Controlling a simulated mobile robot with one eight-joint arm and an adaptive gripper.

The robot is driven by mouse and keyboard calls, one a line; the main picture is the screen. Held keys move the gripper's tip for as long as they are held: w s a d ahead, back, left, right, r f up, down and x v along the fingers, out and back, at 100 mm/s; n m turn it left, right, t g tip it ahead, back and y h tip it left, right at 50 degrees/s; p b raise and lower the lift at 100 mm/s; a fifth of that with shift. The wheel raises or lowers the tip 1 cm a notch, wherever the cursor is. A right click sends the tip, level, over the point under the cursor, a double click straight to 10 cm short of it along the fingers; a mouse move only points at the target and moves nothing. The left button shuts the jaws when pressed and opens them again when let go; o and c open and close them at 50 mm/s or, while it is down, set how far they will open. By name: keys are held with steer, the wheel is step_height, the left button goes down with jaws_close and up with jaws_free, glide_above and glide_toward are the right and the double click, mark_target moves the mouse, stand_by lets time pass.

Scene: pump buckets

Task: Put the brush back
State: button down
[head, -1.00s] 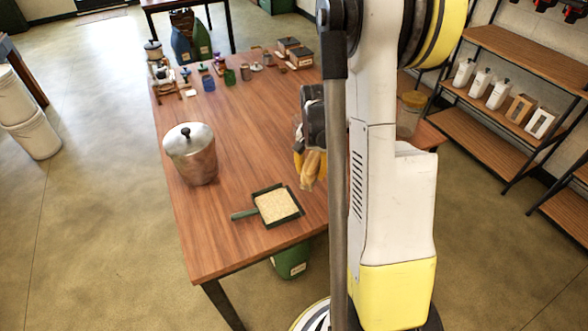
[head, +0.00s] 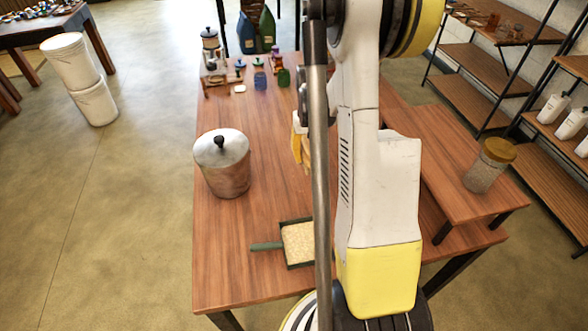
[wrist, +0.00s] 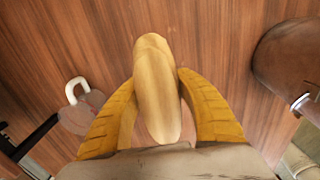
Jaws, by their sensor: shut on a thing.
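My gripper (wrist: 160,85) has yellow fingers shut on a pale wooden, rounded piece, which I take to be the brush (wrist: 157,80). In the head view the brush (head: 302,152) hangs above the table, partly hidden behind my arm along with most of the gripper. The brush's bristles cannot be made out. A green dustpan (head: 268,246) holding pale grains lies near the table's front edge, its handle pointing left; my arm hides its right side. The brush is apart from it, farther back.
A lidded metal pot (head: 226,172) stands on the table (head: 240,275) at left. Small bottles crowd the far end. A jar with a yellowish lid (head: 489,165) stands on a raised wooden board (head: 440,150) at right. White buckets (head: 85,85) stand on the floor.

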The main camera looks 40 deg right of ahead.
mark_target(296, 172)
steer(key=w, duration=0.1)
steer(key=w+a+f, duration=0.1)
steer(key=w+f+b, duration=0.1)
steer(key=shift+w+a+f, duration=0.2)
steer(key=shift+w+a, duration=0.05)
steer(key=shift+w, duration=0.05)
step_height(296, 172, down, 4)
steer(key=shift+w+f+b, duration=0.1)
steer(key=shift+b, duration=0.95)
steer(key=c, duration=1.4)
jaws_free()
steer(key=shift+f, duration=0.1)
steer(key=o, duration=0.5)
